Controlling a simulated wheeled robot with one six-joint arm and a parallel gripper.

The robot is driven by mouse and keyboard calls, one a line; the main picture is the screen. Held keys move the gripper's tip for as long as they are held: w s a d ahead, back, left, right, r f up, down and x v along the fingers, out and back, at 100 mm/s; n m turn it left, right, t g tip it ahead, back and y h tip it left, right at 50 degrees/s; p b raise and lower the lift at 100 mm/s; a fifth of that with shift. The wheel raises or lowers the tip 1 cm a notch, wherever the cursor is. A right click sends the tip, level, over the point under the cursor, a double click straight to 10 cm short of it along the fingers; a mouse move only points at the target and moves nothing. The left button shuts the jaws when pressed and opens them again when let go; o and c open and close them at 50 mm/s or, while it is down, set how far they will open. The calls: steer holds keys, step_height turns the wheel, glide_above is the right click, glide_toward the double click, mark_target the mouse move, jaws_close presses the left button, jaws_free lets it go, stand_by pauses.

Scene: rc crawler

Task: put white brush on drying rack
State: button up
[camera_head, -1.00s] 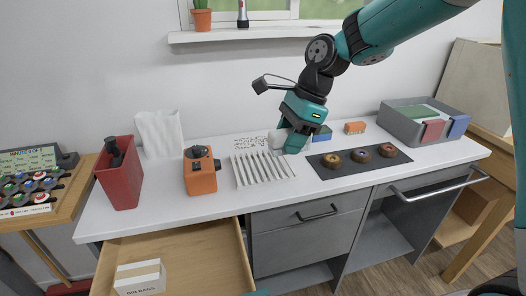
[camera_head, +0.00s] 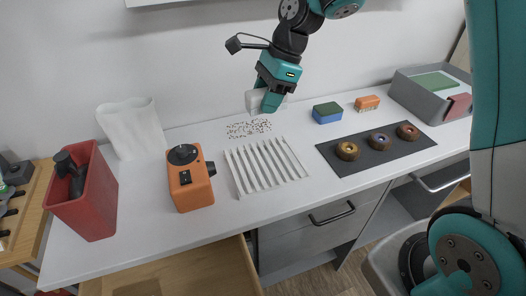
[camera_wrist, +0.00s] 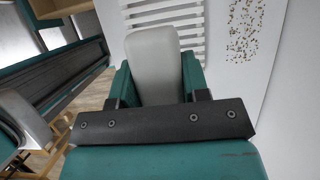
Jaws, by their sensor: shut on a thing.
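My gripper (camera_head: 262,103) is shut on a pale white-grey block with rounded edges, which I take to be the white brush (camera_head: 253,101). In the wrist view the brush (camera_wrist: 154,62) sits between the two teal fingers; no bristles can be made out. The drying rack (camera_head: 265,166) is a white slatted rack lying flat on the white counter. In the head view the gripper and brush appear behind the rack's far edge, over the speckled patch. In the wrist view the rack's slats (camera_wrist: 188,22) show beyond the brush, apart from it.
Dark speckles (camera_head: 248,128) lie behind the rack. An orange machine (camera_head: 190,180) stands left of it, a red bin (camera_head: 88,200) farther left. Right are a blue-green sponge (camera_head: 327,113), an orange brush (camera_head: 367,103) and a dark mat (camera_head: 368,164) with three rings. A drawer (camera_head: 185,275) is open below.

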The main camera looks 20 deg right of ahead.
mark_target(262, 162)
step_height(262, 162, down, 17)
steer(key=shift+r+p, duration=0.2)
steer(key=shift+p, duration=0.15)
steer(key=shift+f, duration=0.2)
steer(key=o, duration=0.9)
steer(key=shift+r, duration=0.15)
